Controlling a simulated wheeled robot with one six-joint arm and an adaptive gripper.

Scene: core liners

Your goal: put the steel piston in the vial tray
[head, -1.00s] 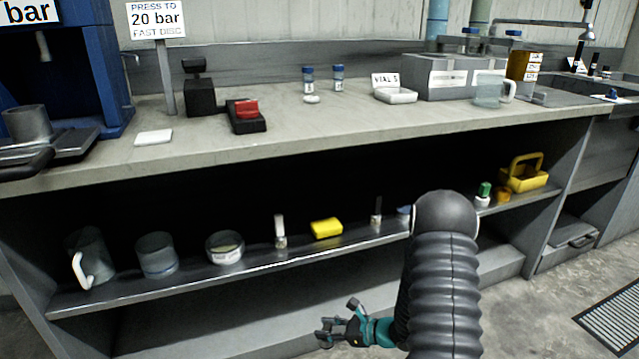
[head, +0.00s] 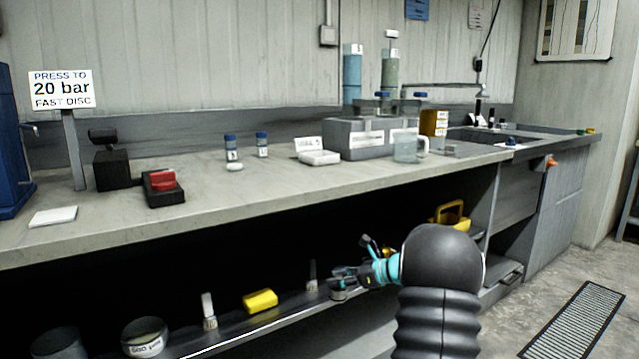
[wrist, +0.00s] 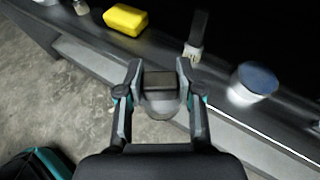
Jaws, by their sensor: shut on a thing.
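My gripper (wrist: 160,80) is shut on a grey metal piece, which looks like the steel piston (wrist: 160,98), held between the two fingers in the wrist view. In the head view my gripper (head: 345,277) is in front of the lower shelf, below the bench top; the piston is too small there to make out clearly. The vial tray (head: 319,158) is a small white tray with a label card behind it, on the bench top in front of a grey box. It is up and slightly left of my gripper in the head view. The tray's inside looks empty.
The lower shelf holds a yellow block (head: 260,300), a brush-like item (wrist: 196,35) and a blue-topped tub (wrist: 252,85). On the bench, blue-capped vials (head: 231,148) stand left of the tray and a clear jug (head: 406,147) right. The bench's front edge overhangs the shelf.

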